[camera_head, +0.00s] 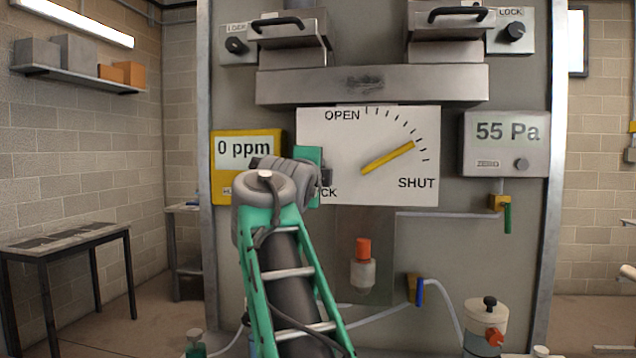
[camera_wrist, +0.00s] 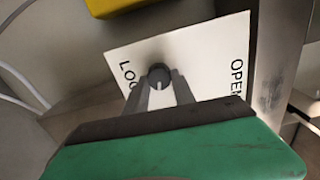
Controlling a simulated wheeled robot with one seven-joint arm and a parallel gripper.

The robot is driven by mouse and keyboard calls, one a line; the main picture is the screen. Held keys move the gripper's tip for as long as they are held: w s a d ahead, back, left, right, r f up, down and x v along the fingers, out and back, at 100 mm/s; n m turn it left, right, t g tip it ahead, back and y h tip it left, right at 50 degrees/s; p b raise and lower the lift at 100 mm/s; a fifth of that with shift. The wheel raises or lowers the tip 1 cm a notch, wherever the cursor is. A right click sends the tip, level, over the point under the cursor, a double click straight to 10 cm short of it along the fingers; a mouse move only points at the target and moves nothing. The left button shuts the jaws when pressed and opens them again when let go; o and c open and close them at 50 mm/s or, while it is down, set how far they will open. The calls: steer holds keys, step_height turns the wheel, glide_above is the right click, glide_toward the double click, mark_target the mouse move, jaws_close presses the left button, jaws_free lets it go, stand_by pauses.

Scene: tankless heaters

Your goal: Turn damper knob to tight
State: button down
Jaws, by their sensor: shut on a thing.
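A white dial plate (camera_head: 340,135) is on the grey panel, marked OPEN at the top and SHUT at lower right. Its yellow pointer (camera_head: 388,157) slants up to the right, among the tick marks on the SHUT side. A small dark round knob (camera_wrist: 159,73) with a white line shows in the wrist view on the same plate, between "LOC" and OPEN lettering. My gripper (camera_wrist: 160,82) is shut on this knob, a fingertip on each side. In the head view, my gripper (camera_head: 325,180) is at the plate's left edge and hides the knob and part of the lower-left lettering.
A yellow 0 ppm meter (camera_head: 222,185) is just left of my gripper, and a 55 Pa gauge (camera_head: 505,145) is right of the plate. Two dark knobs sit above, at left (camera_head: 236,45) and right (camera_head: 515,31). A red-capped fitting (camera_head: 363,265) is below the plate.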

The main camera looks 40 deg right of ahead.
steer(key=shift+m+b, duration=0.3)
steer(key=shift+m, duration=0.3)
steer(key=c, duration=1)
jaws_free()
steer(key=shift+c, duration=0.2)
steer(key=b+v, duration=0.1)
steer(key=v, duration=0.6)
steer(key=shift+s+a, duration=0.2)
steer(key=shift+a, duration=0.15)
